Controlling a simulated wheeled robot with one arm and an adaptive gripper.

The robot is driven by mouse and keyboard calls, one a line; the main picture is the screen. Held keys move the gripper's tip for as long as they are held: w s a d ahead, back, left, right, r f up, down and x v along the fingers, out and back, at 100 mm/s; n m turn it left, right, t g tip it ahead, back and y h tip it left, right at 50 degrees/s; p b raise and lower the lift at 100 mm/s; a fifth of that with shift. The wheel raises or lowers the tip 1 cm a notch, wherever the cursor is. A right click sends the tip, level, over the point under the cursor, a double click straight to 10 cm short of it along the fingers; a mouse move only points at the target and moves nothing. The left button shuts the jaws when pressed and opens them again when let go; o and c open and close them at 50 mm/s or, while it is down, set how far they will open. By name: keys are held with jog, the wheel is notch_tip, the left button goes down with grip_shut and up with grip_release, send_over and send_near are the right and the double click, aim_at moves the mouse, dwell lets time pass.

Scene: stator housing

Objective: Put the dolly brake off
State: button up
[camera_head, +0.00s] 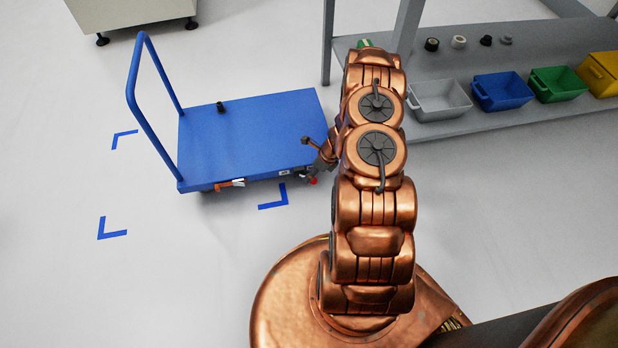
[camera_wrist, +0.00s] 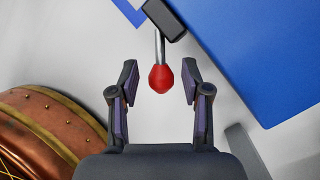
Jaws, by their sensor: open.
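The blue dolly (camera_head: 255,135) stands on the floor with its tall push handle (camera_head: 133,95) on the left side. A lever with a red knob (camera_wrist: 160,78) on a metal rod sticks out from under the dolly edge. The red knob also shows in the head view (camera_head: 312,181), small, at the near right of the deck. My gripper (camera_wrist: 153,85) is open, with one finger on each side of the red knob and a gap on both sides. In the head view my arm hides most of the gripper. An orange part (camera_head: 230,183) shows under the near deck edge.
A grey shelf (camera_head: 465,125) to the right carries bins in grey, blue (camera_head: 500,90), green and yellow. Blue corner marks (camera_head: 112,230) lie on the floor. A small black object (camera_head: 221,107) sits on the deck. Floor left of my base is clear.

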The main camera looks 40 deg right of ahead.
jog(key=shift+x, duration=1.35)
grip_shut()
